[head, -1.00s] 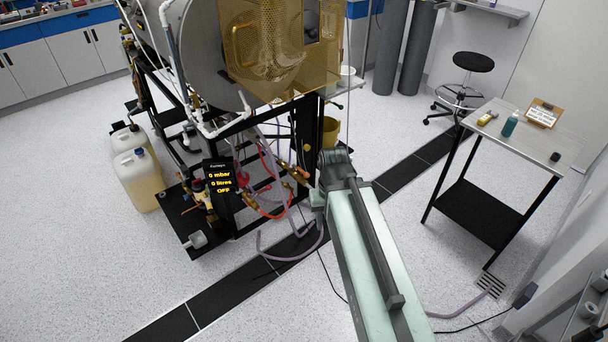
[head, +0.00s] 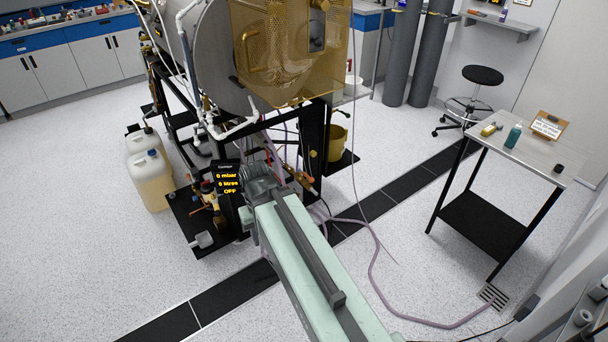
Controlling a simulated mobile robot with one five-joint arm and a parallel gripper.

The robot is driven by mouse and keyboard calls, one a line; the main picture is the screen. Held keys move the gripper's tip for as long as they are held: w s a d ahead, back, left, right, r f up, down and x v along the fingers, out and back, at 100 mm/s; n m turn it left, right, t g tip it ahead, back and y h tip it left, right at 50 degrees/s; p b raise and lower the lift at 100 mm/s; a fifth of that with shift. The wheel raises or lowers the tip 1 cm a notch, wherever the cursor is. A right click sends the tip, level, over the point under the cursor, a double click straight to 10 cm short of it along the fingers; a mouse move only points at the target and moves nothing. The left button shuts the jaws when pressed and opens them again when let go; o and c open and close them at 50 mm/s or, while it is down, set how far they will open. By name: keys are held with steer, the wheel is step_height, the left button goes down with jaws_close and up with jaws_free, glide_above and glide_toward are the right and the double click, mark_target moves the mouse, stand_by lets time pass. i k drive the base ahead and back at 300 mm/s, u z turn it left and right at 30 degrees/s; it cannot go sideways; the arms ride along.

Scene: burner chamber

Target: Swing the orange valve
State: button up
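I cannot pick out an orange valve with certainty. Small brass and red fittings (head: 302,179) sit low on the front of the burner rig, just right of the end of my arm. More brass fittings with orange-brown parts stand by the black display (head: 227,180), which reads 0 mbar, 0 litres, OFF. The dark joint at the end of my pale green arm is in front of the rig, between the display and the right-hand fittings, and covers part of the pipework. My gripper's fingers do not show; the arm hides them.
The grey chamber (head: 222,62) with its amber perforated guard (head: 265,50) rises above the pipework. White jugs (head: 150,178) stand left of the rig. A mauve hose (head: 374,272) lies on the floor at right. A metal side table (head: 528,150) stands further right, with open floor between.

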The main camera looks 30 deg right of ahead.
mark_target(310, 180)
steer(key=i, duration=0.9)
steer(key=u, duration=0.45)
